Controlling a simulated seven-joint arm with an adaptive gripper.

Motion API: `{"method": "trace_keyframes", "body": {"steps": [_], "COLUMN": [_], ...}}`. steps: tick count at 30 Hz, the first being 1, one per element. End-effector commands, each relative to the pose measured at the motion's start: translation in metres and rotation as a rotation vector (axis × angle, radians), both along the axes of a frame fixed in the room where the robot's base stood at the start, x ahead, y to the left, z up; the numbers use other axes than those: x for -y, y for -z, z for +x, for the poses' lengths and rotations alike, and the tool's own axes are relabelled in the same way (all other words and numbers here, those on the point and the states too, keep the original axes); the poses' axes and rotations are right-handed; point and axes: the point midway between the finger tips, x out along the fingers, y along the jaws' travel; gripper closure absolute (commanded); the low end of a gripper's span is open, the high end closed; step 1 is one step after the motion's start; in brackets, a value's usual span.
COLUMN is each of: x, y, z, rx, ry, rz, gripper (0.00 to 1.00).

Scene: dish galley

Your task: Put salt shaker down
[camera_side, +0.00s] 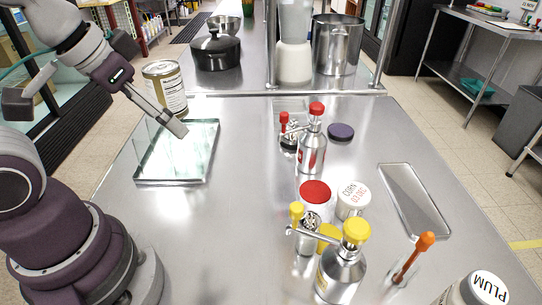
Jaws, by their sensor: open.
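My gripper (176,127) reaches in from the upper left, its fingertips over the glass-like tray (160,181). It is open, and I see nothing held between its fingers. I cannot pick out a salt shaker with certainty. A small silver container (308,236) stands beside the yellow-topped bottle in the front middle, partly covered by that bottle's spout. A small dark item (289,143) stands beside the red-topped bottle, partly hidden. My gripper is well to the left of both.
A large can (166,88) stands just behind my gripper. A flat tray (412,199) lies right. The front-left tabletop is clear.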

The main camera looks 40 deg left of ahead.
Motion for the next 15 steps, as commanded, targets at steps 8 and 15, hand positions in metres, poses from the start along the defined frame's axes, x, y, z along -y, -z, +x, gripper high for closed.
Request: {"method": "trace_keyframes", "body": {"steps": [8, 15], "x": [0.002, 0.033], "y": [0.006, 0.065], "z": [0.005, 0.032], "rx": [-0.044, -0.395], "ry": [-0.028, -0.266], "rz": [-0.018, -0.292], "gripper": [0.34, 0.34]}}
